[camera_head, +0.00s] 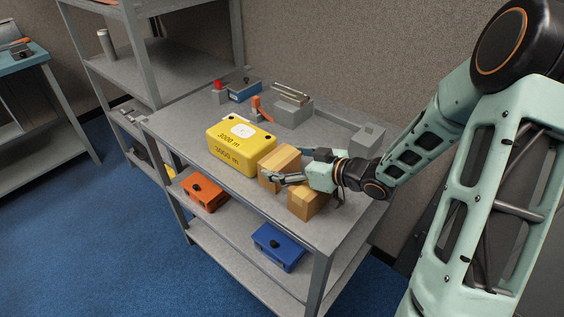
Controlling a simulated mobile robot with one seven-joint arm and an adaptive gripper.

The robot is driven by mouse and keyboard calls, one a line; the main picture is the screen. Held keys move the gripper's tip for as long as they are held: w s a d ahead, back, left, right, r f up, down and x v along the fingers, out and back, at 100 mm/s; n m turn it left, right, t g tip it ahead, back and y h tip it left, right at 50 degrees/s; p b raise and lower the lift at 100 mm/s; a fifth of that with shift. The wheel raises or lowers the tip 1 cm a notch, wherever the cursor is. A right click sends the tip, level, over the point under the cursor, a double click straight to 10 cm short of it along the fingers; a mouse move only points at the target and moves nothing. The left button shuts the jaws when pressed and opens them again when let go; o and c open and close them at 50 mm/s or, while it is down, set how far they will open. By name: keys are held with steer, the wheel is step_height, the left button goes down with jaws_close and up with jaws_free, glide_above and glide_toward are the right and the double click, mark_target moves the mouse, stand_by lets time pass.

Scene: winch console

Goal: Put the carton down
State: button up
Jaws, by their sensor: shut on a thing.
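My gripper (286,165) reaches in from the right over the grey bench. It is shut on a brown carton (279,157), with one finger across the near side and the other at the far side. The held carton looks roughly level, close to the right end of the yellow box. Whether its underside touches the bench top or hangs slightly above it cannot be told from this view. A second brown carton (307,204) stands on the bench just in front of and below my gripper, near the front edge.
The yellow box (232,157) marked "3000 m" stands left of the held carton. Behind are a lever console (257,108), a grey block with rods (293,111) and a grey box (366,141). Orange (204,194) and blue (278,247) cases sit on the shelf below. Bare bench top (178,130) shows at left.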

steer(key=shift+f, duration=0.2)
steer(key=o, duration=1.3)
steer(key=shift+r, duration=0.15)
